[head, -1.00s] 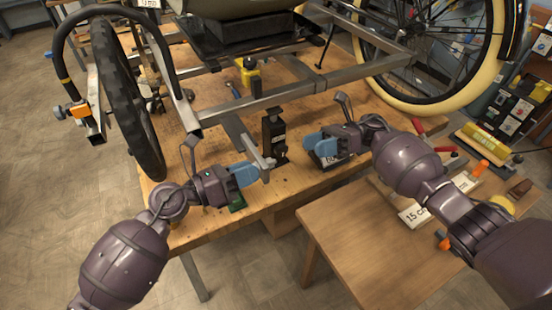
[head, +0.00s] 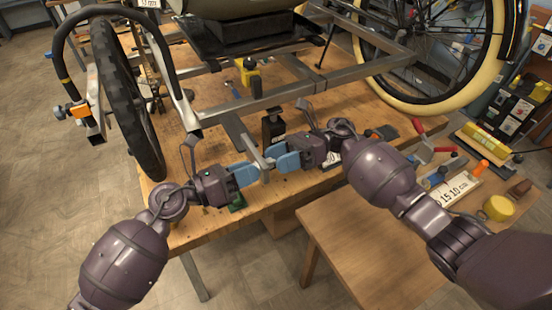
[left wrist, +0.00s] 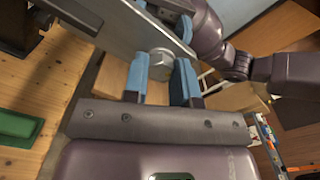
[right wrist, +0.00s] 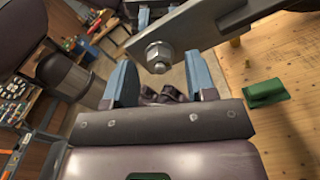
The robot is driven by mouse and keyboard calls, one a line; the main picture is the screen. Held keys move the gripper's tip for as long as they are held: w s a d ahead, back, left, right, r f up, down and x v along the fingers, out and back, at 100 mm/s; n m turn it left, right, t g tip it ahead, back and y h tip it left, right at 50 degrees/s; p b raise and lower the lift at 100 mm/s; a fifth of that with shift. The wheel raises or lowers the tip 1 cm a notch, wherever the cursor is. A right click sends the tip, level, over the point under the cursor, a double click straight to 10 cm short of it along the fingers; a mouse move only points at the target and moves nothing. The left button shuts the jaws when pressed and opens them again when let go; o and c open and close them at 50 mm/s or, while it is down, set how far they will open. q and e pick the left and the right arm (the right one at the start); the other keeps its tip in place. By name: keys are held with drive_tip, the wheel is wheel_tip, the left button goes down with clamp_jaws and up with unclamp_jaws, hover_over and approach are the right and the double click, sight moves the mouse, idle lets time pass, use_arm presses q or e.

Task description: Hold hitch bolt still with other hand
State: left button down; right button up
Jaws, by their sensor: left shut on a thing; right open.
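The hitch bolt runs through a flat silver hitch plate (head: 257,155) at the front of the trike frame. In the left wrist view its hex head (left wrist: 162,63) sits between the blue fingers of my left gripper (left wrist: 162,80), which is shut on it. In the right wrist view the bolt's other end with a hex nut (right wrist: 159,57) shows in front of the plate. My right gripper (right wrist: 160,82) is open, its fingers spread wide on either side of the nut, with gaps visible. In the head view my left gripper (head: 250,171) and right gripper (head: 285,162) face each other across the plate.
A black block (head: 273,126) stands close behind the plate on the workbench. A green block (right wrist: 266,92) lies on the bench nearby. A wooden side table (head: 350,235) is at the lower right. A wheel (head: 130,115) stands at the left.

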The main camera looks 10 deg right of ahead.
drive_tip(key=shift+s+a, duration=0.2)
drive_tip(key=shift+a, duration=0.25)
drive_tip(key=c, duration=0.9)
drive_tip(key=shift+m, duration=0.3)
